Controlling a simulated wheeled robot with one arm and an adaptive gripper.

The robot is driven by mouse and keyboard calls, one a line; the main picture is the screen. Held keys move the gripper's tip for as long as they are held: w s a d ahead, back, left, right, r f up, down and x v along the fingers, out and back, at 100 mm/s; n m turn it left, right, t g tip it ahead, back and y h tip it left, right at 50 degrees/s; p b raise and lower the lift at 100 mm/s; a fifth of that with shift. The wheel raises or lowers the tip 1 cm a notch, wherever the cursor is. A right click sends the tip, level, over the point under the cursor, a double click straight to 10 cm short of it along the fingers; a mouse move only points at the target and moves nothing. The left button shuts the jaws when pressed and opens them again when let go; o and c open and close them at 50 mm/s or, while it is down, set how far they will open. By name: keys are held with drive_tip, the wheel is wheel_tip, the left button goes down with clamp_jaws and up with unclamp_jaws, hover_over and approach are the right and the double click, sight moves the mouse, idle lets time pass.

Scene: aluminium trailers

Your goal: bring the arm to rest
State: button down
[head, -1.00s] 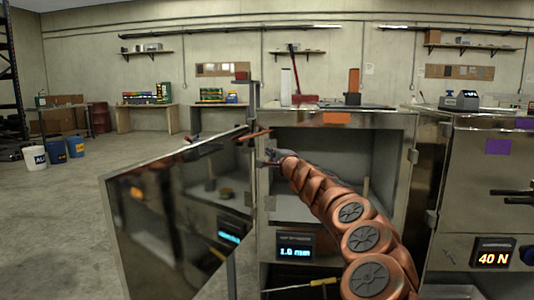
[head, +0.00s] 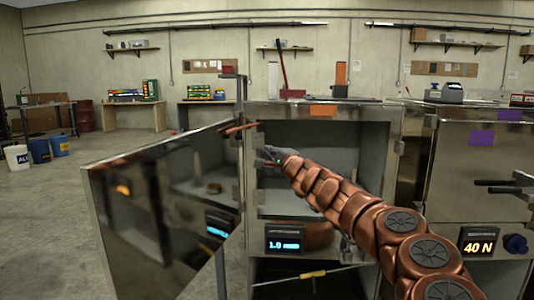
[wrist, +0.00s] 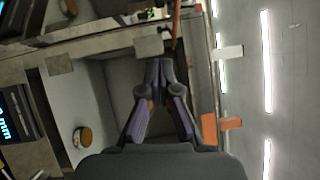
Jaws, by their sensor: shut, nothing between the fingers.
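My gripper (head: 268,155) is at the end of my copper-coloured arm, in front of the open metal compartment near its left edge by the door hinge. In the wrist view my gripper (wrist: 160,68) has its dark fingers together at the tips with nothing between them. The open compartment (head: 352,150) lies behind my arm, which hides part of its inside. Its polished door (head: 165,215) stands swung open to the left.
A display (head: 285,240) reads about 1.0 below the compartment. A second metal cabinet (head: 475,165) with a 40 N display (head: 479,246) stands at the right. A round orange-brown item (wrist: 82,137) shows in the wrist view. Open floor lies at the left.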

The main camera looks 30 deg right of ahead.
drive_tip(key=shift+s, duration=0.6)
drive_tip(key=shift+a, duration=0.1)
